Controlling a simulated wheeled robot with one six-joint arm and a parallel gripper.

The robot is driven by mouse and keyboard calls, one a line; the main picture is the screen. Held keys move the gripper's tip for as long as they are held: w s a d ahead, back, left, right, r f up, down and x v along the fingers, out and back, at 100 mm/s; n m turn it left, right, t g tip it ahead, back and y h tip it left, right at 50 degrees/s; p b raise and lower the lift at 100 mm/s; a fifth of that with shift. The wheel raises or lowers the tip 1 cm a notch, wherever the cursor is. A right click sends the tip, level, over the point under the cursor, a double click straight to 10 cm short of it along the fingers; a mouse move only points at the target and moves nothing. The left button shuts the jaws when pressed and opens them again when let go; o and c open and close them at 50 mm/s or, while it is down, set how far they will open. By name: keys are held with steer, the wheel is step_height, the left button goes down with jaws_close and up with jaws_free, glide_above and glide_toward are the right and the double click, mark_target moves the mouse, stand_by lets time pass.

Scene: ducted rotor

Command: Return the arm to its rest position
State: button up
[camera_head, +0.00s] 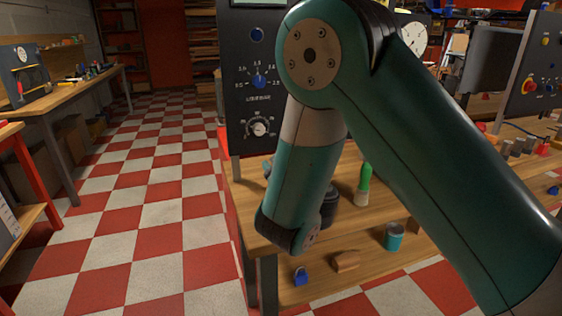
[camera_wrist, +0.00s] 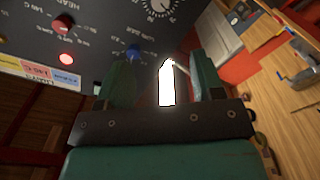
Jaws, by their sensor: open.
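My arm, with its green links, crosses the right half of the head view. Its bent elbow is raised in front of the dark control panel (camera_head: 249,95), and the lower link hangs down beside the wooden workbench (camera_head: 239,195). The gripper itself does not show in the head view. In the wrist view my gripper (camera_wrist: 160,85) has its two green fingers apart with nothing held between them. A dark panel with a lit red button (camera_wrist: 67,59) and a blue knob (camera_wrist: 134,52) lies beyond the fingers. A bright white patch shows between them.
A green-handled tool (camera_head: 364,180) stands on the workbench. A teal can (camera_head: 394,236), a blue padlock (camera_head: 301,276) and a wooden block (camera_head: 346,261) sit on the lower shelf. Another bench (camera_head: 60,98) stands at the left. The checkered floor (camera_head: 150,190) between is clear.

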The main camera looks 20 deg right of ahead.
steer(key=s+d+r+m+g+h+p, duration=0.3)
steer(key=s+d+m+g+p, duration=0.2)
steer(key=s+d+m+g, duration=0.25)
steer(key=s+a+r+n+g+y+p, duration=0.1)
steer(key=s+a+r+n+g+y, duration=0.1)
steer(key=s, duration=0.6)
steer(key=s+a+r+n+g+y+p, duration=0.1)
steer(key=s+a+r+n+g+y, duration=0.1)
steer(key=s+a+g, duration=0.3)
steer(key=s+a+r+n+g+y+p, duration=0.2)
steer(key=s+a+r+n+g+y, duration=0.1)
steer(key=s, duration=0.8)
steer(key=shift+s+a+r, duration=0.35)
steer(key=shift+a+r, duration=0.5)
steer(key=shift+a, duration=0.15)
steer(key=shift+g, duration=0.25)
steer(key=shift+c, duration=0.2)
stand_by(0.6)
